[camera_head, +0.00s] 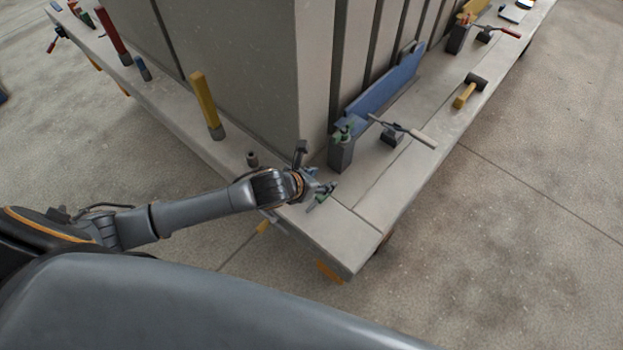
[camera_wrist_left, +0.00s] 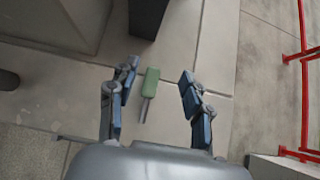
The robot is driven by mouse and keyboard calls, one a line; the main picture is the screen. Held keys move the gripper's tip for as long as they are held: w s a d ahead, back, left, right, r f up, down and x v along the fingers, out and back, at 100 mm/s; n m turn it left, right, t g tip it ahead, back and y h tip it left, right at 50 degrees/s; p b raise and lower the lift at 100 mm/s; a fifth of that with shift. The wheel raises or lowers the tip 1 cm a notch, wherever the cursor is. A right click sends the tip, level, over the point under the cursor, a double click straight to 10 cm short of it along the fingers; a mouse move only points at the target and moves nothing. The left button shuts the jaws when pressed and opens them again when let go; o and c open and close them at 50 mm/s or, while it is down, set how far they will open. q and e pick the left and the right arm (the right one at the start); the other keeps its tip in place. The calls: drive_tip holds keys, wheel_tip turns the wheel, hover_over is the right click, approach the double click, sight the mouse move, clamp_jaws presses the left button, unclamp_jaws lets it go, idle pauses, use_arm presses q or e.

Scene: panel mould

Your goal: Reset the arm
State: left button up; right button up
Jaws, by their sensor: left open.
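My left arm comes in from the left in the head view, and its gripper (camera_head: 319,190) is over the near corner of the platform (camera_head: 335,225). In the left wrist view the left gripper (camera_wrist_left: 160,85) has its two fingers wide apart and nothing between them is gripped. A small green-ended piece (camera_wrist_left: 151,82) with a grey stem shows between the fingers, over the platform; I cannot tell whether it touches them. My right gripper is not in either view.
A tall grey panel block (camera_head: 240,70) stands on the platform. A blue bar (camera_head: 385,85), a clamp with a pale handle (camera_head: 405,132), a hammer (camera_head: 468,92) and a yellow post (camera_head: 206,105) are on the platform. Red rails (camera_wrist_left: 303,60) show at right in the wrist view. Open floor lies right.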

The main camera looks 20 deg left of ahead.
use_arm(q)
drive_tip(key=s+d+r+n+g+y, duration=0.15)
drive_tip(key=s+r+n, duration=0.35)
drive_tip(key=s+n, duration=0.95)
drive_tip(key=s+a+n+g+y, duration=0.1)
drive_tip(key=s+a+n+g, duration=0.3)
drive_tip(key=n, duration=0.8)
drive_tip(key=s+a+n+t+y, duration=0.1)
drive_tip(key=s+a+n, duration=0.3)
drive_tip(key=n, duration=0.7)
wheel_tip(320, 180, down, 30)
drive_tip(key=s+d+r+g+b, duration=0.1)
drive_tip(key=s+d+g+b, duration=0.1)
drive_tip(key=b, duration=0.3)
drive_tip(key=s+a+f+b, duration=0.1)
drive_tip(key=s+f+b, duration=0.1)
drive_tip(key=s+f, duration=0.6)
drive_tip(key=s+a+f+g+b, duration=0.1)
drive_tip(key=s+a+f+b, duration=0.1)
drive_tip(key=s+f, duration=0.7)
wheel_tip(320, 180, down, 7)
drive_tip(key=shift+s+a+r+b, duration=0.2)
drive_tip(key=shift+a+b, duration=0.05)
drive_tip(key=shift+b, duration=0.2)
drive_tip(key=shift+c, duration=0.4)
